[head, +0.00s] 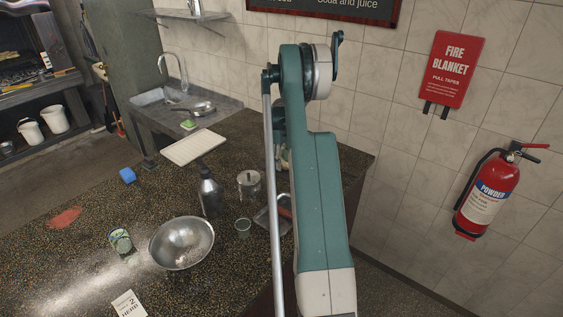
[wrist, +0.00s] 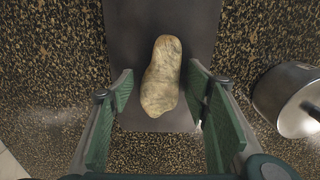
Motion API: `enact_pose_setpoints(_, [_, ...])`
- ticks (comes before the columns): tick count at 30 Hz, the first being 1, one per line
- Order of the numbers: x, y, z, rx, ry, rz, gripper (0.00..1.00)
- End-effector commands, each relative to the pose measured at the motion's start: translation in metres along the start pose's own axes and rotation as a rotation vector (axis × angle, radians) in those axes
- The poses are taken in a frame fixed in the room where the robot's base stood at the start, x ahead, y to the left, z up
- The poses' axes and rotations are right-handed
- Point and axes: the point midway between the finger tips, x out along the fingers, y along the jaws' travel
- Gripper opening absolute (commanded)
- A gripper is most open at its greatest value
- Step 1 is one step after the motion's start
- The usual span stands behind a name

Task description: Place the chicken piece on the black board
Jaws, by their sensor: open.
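The pale, mottled tan chicken piece (wrist: 162,78) lies lengthwise over the near part of a flat dark board (wrist: 125,40) in the wrist view. It appears to rest on the board. My gripper (wrist: 160,86) is open, with one green-lined finger on each side of the chicken piece. There is a visible gap at the left finger. The right finger is close to the piece, and I cannot tell whether it touches. In the head view my arm covers part of the counter, and I cannot make out the gripper or chicken piece clearly.
A shiny metal pot (wrist: 295,100) stands right of my gripper. The counter's left part is mostly clear.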

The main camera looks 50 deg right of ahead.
Motion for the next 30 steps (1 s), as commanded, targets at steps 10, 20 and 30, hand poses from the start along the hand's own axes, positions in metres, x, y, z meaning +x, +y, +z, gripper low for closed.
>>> enact_pose_setpoints(10, [-0.007,0.000,0.000,0.000,0.000,0.000,0.47])
enact_pose_setpoints(20, [-0.049,0.000,0.000,0.000,0.000,0.000,0.47])
enact_pose_setpoints(30, [-0.102,0.000,0.000,0.000,0.000,0.000,0.47])
